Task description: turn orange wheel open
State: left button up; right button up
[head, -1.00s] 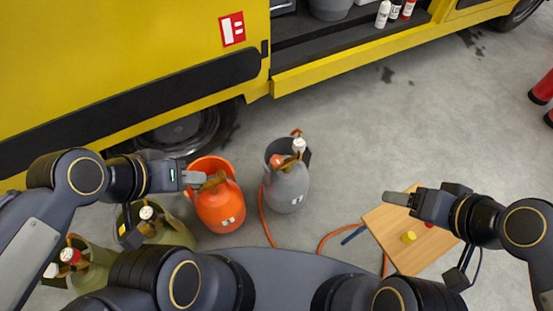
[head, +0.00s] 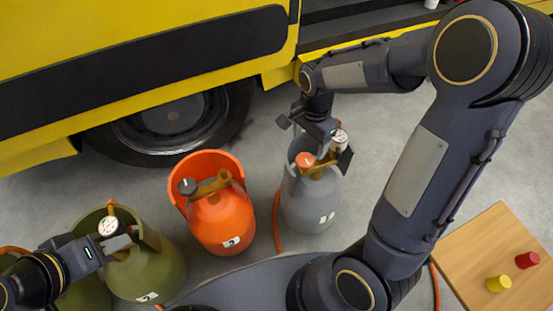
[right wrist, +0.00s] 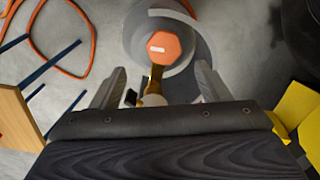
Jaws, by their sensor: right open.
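The orange wheel (head: 305,159) sits on the brass valve of a grey cylinder (head: 312,200), beside a round gauge. In the right wrist view the orange wheel (right wrist: 164,48) is a faceted knob with a pale mark, just beyond the fingertips. My right gripper (right wrist: 158,82) is open, its two fingers apart with the brass valve stem between them and nothing gripped. In the head view my right gripper (head: 322,130) hangs over the back of the cylinder top. My left gripper (head: 120,243) is beside a green cylinder's valve; its finger gap is not clear.
An orange cylinder (head: 222,222) with a dark wheel stands left of the grey one. Green cylinders (head: 150,275) stand further left. The yellow truck (head: 130,45) is behind. A wooden board (head: 480,250) with a red and a yellow piece lies right. An orange hose (head: 277,222) runs along the floor.

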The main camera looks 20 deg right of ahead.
aim_at(304, 160)
jog(key=shift+w+a+f, duration=0.15)
jog(key=shift+w+f, duration=0.2)
jog(key=shift+f, duration=0.25)
jog(key=shift+f+b, duration=0.3)
jog(key=shift+f, duration=0.1)
notch_tip(304, 160, down, 6)
jog(key=b, duration=0.3)
jog(key=shift+f, duration=0.25)
jog(key=c, duration=1)
jog(key=shift+o, duration=0.2)
